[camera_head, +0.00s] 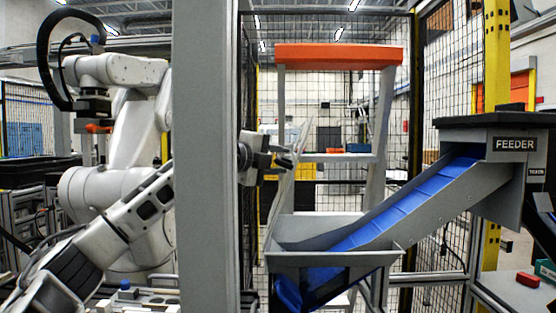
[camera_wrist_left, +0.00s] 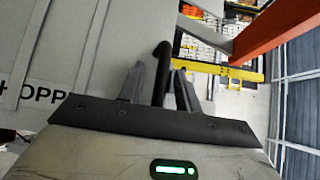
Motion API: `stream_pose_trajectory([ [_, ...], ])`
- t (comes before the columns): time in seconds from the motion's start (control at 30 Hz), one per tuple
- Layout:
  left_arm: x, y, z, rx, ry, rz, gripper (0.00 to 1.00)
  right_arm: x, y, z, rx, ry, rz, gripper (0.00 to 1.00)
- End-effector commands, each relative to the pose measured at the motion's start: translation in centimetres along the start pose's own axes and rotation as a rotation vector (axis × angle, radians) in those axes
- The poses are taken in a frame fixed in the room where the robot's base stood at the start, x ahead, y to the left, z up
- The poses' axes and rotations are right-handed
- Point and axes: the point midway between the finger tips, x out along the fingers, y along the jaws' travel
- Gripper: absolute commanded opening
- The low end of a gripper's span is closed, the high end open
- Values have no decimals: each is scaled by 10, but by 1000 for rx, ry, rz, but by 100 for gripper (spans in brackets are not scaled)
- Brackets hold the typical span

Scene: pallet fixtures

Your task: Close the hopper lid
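The grey hopper (camera_head: 335,261) stands in the centre of the head view, its top open. Its lid (camera_head: 289,185) is a thin grey panel standing up, slightly tilted, at the hopper's left side. In the left wrist view the lid (camera_wrist_left: 40,55) fills the left, with part of the word "HOPPER" on it. My left gripper (camera_head: 286,161) is at the lid's upper part. In the wrist view its fingers (camera_wrist_left: 159,88) are on either side of a black bar-like handle (camera_wrist_left: 161,65). Whether they press on it is unclear. My right gripper is out of view.
A thick grey post (camera_head: 205,140) hides part of my left arm. A blue-lined feeder chute (camera_head: 410,205) slopes from the feeder box (camera_head: 515,144) into the hopper from the right. An orange-topped frame (camera_head: 338,57) rises behind, before a mesh fence.

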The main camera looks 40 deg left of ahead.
Motion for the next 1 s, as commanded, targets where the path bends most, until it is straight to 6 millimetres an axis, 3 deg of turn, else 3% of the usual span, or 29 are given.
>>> stream_pose_trajectory([
  [0.03, 0, 0, 0, 0, 0, 0, 20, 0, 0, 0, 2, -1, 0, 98],
  [0.1, 0, 0, 0, 0, 0, 0, 1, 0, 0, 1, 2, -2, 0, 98],
  [0.13, 0, 0, 0, 0, 0, 0, 0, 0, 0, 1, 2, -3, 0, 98],
  [0.53, 8, 1, -9, -2, 4, 0, 0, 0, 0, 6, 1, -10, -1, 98],
  [1.0, 53, 16, -55, -4, 8, 4, 0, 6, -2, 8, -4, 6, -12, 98],
])
